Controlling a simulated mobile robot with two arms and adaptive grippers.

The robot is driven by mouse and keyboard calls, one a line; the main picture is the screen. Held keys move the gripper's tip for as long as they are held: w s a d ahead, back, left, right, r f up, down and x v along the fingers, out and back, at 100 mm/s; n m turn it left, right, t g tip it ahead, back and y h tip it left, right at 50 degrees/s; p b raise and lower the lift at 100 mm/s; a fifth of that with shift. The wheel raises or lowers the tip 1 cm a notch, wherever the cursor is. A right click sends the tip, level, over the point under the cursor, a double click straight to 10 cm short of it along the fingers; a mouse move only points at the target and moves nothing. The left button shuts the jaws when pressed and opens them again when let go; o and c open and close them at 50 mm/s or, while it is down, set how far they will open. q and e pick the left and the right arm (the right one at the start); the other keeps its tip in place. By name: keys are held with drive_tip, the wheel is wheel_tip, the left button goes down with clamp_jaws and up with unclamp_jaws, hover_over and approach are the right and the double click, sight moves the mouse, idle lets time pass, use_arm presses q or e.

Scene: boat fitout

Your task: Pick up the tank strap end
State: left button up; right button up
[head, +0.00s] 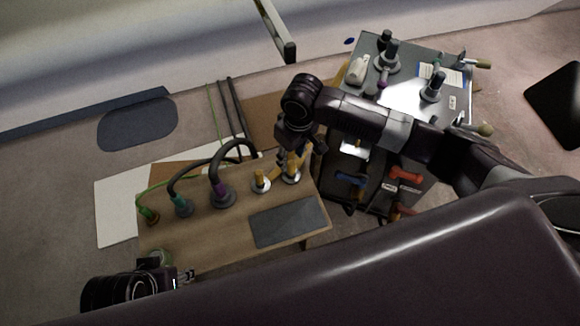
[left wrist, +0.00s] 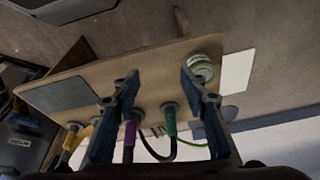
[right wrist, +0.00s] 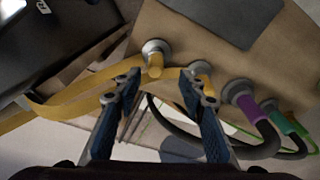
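The yellow tank strap (right wrist: 75,102) runs in from the left in the right wrist view, passing behind my right gripper's left finger. It leads toward a yellow end piece (right wrist: 155,66) on a round grey base at the bench edge. A second yellow piece (right wrist: 201,70) stands on a similar base beside it; which one is the strap's end is hard to tell. My right gripper (right wrist: 161,88) is open, its fingers apart in front of these pieces. It also shows in the head view (head: 292,152) above the bench's right end. My left gripper (left wrist: 160,78) is open and empty near the bench's front left.
The wooden bench (head: 200,240) carries a purple hose end (head: 222,193), a teal one (head: 182,206), a green one (head: 150,216), a dark mat (head: 290,220) and a round roll (left wrist: 202,67). A cart (head: 400,55) with tools stands at the right.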

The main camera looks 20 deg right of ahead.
sight(292, 163)
drive_tip(key=shift+w+d+f+b, duration=0.15)
drive_tip(key=shift+f+b, duration=0.25)
drive_tip(key=shift+f, duration=0.6)
drive_tip(key=shift+w+f+b, duration=0.2)
drive_tip(key=shift+f+b, duration=0.25)
drive_tip(key=shift+f, duration=0.6)
drive_tip(key=shift+w+d+f+b, duration=0.15)
drive_tip(key=shift+f+b, duration=0.25)
drive_tip(key=shift+f, duration=0.6)
drive_tip(key=shift+a+r, duration=0.1)
clamp_jaws()
